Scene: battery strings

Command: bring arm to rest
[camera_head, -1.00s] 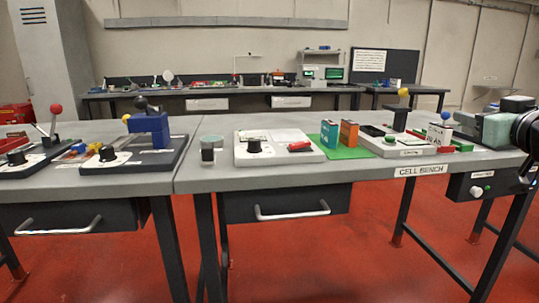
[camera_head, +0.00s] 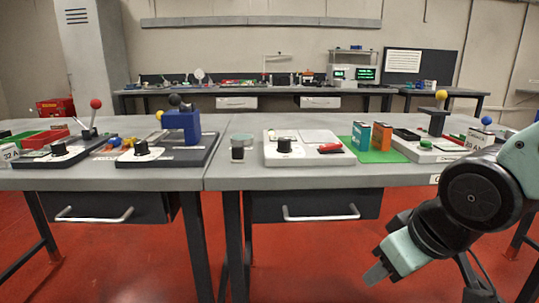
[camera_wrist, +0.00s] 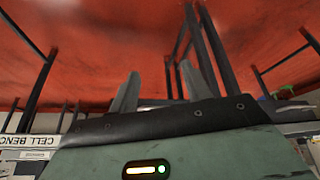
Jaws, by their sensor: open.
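My gripper (camera_head: 378,272) hangs in front of the cell bench at the lower right of the head view, below the level of the bench top. My arm, pale green with dark joints, comes in from the right edge. In the wrist view, my gripper (camera_wrist: 128,92) shows its two fingers apart with nothing between them. Red floor and dark bench legs lie beyond the fingers. The gripper touches nothing that I can see.
The cell bench (camera_head: 330,176) holds a white device with a black knob (camera_head: 284,147), a green mat (camera_head: 370,155) with teal and orange blocks, and a stand with a yellow ball (camera_head: 441,95). A closed drawer (camera_head: 315,205) is under it. Red floor in front is open.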

